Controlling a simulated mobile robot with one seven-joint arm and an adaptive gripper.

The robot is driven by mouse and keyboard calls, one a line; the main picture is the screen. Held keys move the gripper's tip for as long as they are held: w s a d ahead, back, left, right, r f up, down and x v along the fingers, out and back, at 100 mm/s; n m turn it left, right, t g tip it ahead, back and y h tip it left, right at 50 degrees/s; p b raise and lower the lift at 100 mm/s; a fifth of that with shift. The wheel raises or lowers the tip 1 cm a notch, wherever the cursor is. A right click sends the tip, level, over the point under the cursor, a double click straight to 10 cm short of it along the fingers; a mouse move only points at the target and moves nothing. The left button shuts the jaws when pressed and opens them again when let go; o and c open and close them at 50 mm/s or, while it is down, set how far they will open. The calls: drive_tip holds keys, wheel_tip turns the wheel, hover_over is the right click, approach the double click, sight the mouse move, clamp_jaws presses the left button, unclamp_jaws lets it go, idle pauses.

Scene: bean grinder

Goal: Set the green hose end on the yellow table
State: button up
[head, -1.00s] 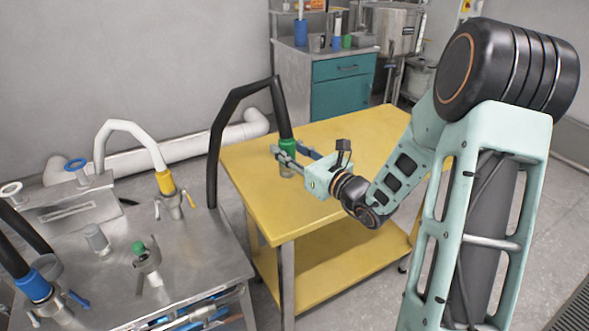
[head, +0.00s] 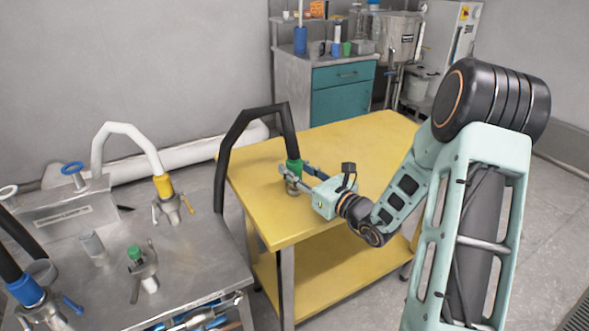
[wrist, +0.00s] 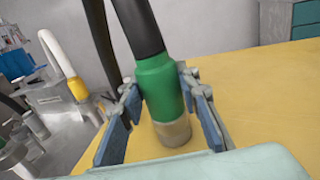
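The green hose end (head: 293,168) is a green collar with a metal lower part, on a black hose. It is nearly upright over the left part of the yellow table (head: 350,150). It also shows in the wrist view (wrist: 161,88), with its metal base at the yellow top; whether it fully touches is hard to tell. My gripper (head: 296,170) has one finger on each side of the green collar and appears closed on it. The blue finger pads show beside the collar in the wrist view. The far side of the collar is hidden.
A steel bench (head: 190,260) stands left of the table, with a white hose with a yellow end (head: 164,186), a blue hose end (head: 27,290) and a green-capped fitting (head: 136,254). The black hose arches from the bench side. The table's back and right are clear.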

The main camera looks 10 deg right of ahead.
drive_tip(key=o, duration=0.4)
drive_tip(key=shift+o, duration=0.2)
drive_tip(key=shift+r, duration=0.2)
drive_tip(key=p+v, duration=0.2)
drive_tip(key=v, duration=1)
